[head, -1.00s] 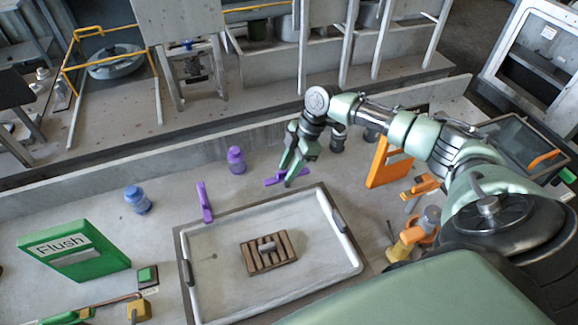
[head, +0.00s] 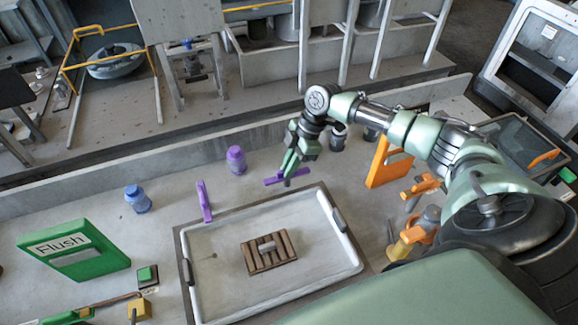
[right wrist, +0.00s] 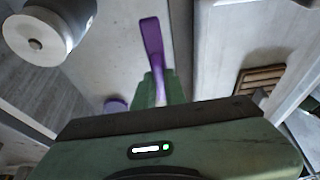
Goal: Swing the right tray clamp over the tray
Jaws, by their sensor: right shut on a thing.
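The right tray clamp, a purple bar (head: 272,181), lies behind the tray's far edge. It points along that edge, outside the tray (head: 225,233). My right gripper (head: 288,180) is at the clamp, with its fingers shut on it. In the right wrist view the clamp (right wrist: 152,42) sticks out beyond the green fingers (right wrist: 160,88). The left tray clamp, another purple bar (head: 204,201), stands near the tray's far left corner. A slatted brown block (head: 257,262) with a grey handle lies in the tray. My left gripper is not in view.
A purple knobbed bottle (head: 236,160) and a blue one (head: 137,199) stand behind the tray. An orange frame (head: 378,165) stands to the right of my right gripper. A green Flush panel (head: 85,262) is at left. A low wall runs along the back.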

